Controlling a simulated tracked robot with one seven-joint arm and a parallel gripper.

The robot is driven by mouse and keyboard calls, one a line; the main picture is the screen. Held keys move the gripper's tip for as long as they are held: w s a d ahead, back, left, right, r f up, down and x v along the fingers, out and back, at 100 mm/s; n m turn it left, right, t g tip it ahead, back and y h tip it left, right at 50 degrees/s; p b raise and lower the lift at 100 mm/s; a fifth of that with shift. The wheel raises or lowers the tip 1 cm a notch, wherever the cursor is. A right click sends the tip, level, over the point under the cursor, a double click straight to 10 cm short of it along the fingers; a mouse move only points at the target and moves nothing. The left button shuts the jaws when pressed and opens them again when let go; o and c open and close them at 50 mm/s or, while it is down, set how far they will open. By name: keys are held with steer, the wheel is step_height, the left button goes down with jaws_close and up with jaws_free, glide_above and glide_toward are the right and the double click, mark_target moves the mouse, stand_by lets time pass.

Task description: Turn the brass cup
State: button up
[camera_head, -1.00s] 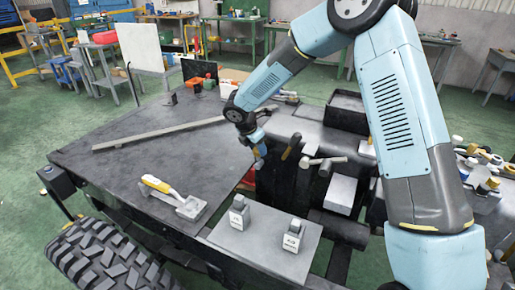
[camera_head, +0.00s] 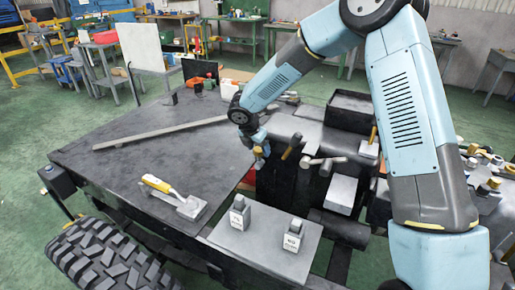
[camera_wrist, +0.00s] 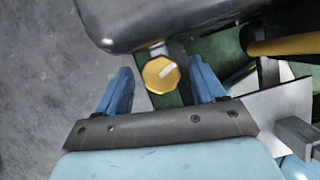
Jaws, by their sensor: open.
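The brass cup (camera_wrist: 161,75) is a small faceted, yellow-gold piece with a pale mark across its face. In the wrist view it sits between the two blue fingers of my gripper (camera_wrist: 160,88), with a visible gap on each side. In the head view my gripper (camera_head: 256,141) is at the left end of the dark machine block, with the brass cup (camera_head: 258,152) just below its fingers. The fingers are apart and hold nothing. The cup's mounting is mostly hidden.
A dark rounded body (camera_wrist: 150,22) lies close above the cup in the wrist view. A brass-coloured handle (camera_wrist: 285,45) is to the right. The dark tabletop (camera_head: 130,165) is largely clear.

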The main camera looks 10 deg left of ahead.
steer(key=shift+d+n+y, duration=0.15)
steer(key=shift+n+y, duration=0.15)
steer(key=shift+n, duration=0.6)
steer(key=shift+s+r+n+t, duration=0.1)
steer(key=shift+r+n+t, duration=0.2)
steer(key=s+a+r+m, duration=0.1)
steer(key=a+r+m, duration=0.1)
steer(key=r, duration=0.4)
steer(key=s+a+r+m+g+h, duration=0.1)
steer(key=s+a+r+m, duration=0.1)
steer(key=r, duration=0.4)
steer(key=shift+s+m, duration=0.2)
steer(key=shift+m, duration=0.4)
steer(key=shift+r, duration=0.15)
